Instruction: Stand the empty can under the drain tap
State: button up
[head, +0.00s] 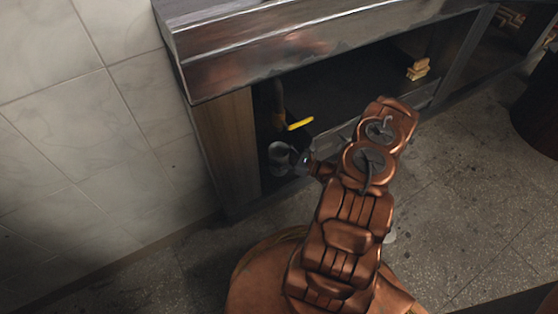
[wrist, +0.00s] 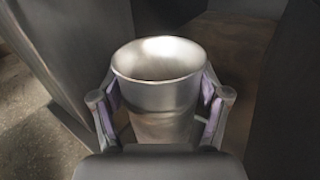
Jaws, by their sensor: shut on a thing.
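The empty can (wrist: 158,92) is a plain silvery metal can with an open top. In the wrist view it stands between the two fingers of my gripper (wrist: 160,110), whose pads touch it on both sides. In the head view the can (head: 281,157) is inside the left end of the dark space under the counter. My gripper (head: 303,160) reaches it from the right. The drain tap (head: 297,124) shows as a dark pipe with a yellow lever, above and slightly right of the can. I cannot tell whether the can's base touches the shelf.
A wooden side panel (head: 227,143) closes the cabinet close to the can's left. The metal counter edge (head: 300,52) runs above. Yellowish blocks (head: 418,68) are stacked farther right on the shelf. A dark round drum (head: 540,105) stands at the right edge. The floor in front is mostly clear.

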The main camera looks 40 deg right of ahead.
jog(key=shift+f+b, duration=0.35)
jog(key=shift+f, duration=0.85)
jog(key=shift+f, duration=0.1)
jog(key=o, duration=1.2)
jog(key=p+v, duration=0.4)
jog(key=v, duration=0.8)
